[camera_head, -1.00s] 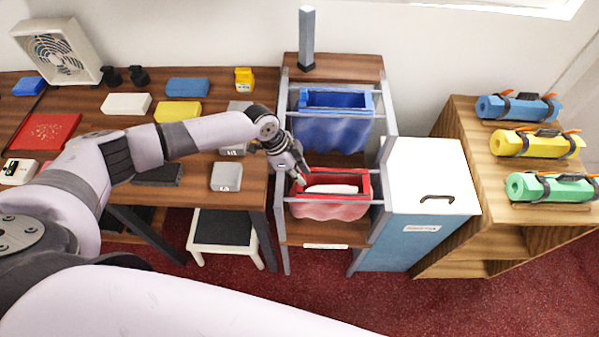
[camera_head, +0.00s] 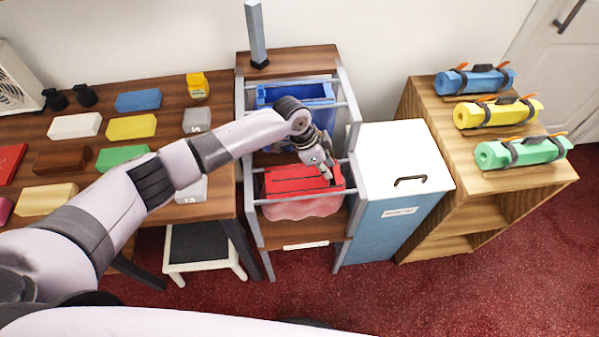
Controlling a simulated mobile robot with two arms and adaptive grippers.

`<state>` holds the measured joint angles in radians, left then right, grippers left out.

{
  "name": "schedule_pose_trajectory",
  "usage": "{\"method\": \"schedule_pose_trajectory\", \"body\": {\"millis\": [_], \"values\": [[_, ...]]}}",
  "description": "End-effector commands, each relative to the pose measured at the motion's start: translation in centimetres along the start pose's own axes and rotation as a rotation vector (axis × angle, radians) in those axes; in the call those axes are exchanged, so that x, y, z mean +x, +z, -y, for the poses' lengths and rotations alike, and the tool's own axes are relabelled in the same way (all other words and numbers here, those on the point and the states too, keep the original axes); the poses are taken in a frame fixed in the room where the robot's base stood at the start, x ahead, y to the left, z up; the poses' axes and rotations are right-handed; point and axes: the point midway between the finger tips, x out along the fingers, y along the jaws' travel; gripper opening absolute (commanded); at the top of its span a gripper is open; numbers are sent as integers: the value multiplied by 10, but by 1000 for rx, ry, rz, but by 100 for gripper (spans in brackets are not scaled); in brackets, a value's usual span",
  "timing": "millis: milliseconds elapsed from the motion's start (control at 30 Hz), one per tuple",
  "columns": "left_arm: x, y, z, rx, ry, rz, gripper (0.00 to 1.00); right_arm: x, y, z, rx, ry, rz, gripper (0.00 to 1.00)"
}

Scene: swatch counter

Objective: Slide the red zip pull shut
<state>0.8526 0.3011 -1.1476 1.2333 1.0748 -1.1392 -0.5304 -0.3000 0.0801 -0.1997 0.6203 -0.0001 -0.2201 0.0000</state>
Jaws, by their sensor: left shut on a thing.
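The red bag (camera_head: 288,184) hangs in the front bay of the rack. Its red top shows as a nearly unbroken panel, with pinkish fabric sagging below it. My left gripper (camera_head: 329,175) reaches over the bag from the left and is shut at the right end of the red top. The red zip pull is too small to make out and seems hidden between the fingers. My right gripper is not in view.
A blue bag (camera_head: 270,97) hangs behind in the same grey rack (camera_head: 247,215). A white-lidded blue bin (camera_head: 375,165) stands close on the right. Coloured blocks cover the table (camera_head: 100,95) on the left. Rolled mats (camera_head: 497,112) lie on a wooden shelf (camera_head: 440,160).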

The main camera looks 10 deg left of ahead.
Motion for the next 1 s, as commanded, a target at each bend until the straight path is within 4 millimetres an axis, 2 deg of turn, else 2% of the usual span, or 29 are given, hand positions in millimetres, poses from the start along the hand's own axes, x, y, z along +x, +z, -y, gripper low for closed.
{"method": "schedule_pose_trajectory", "body": {"millis": [33, 200, 633, 667, 933, 1000], "values": [[6, -8, 0, 0, 0, 0, 0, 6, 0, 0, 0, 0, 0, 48], [12, -23, 0, -1, 1, 2, 0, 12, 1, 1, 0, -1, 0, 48], [12, -30, 0, 0, 0, -2, 0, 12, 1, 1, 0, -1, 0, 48], [12, -30, 0, 0, 0, -2, 19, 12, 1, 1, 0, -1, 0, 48], [12, -29, 0, -1, 0, 1, 37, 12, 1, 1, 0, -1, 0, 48], [12, -28, 0, -1, 0, 1, 38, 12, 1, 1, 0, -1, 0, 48]]}}
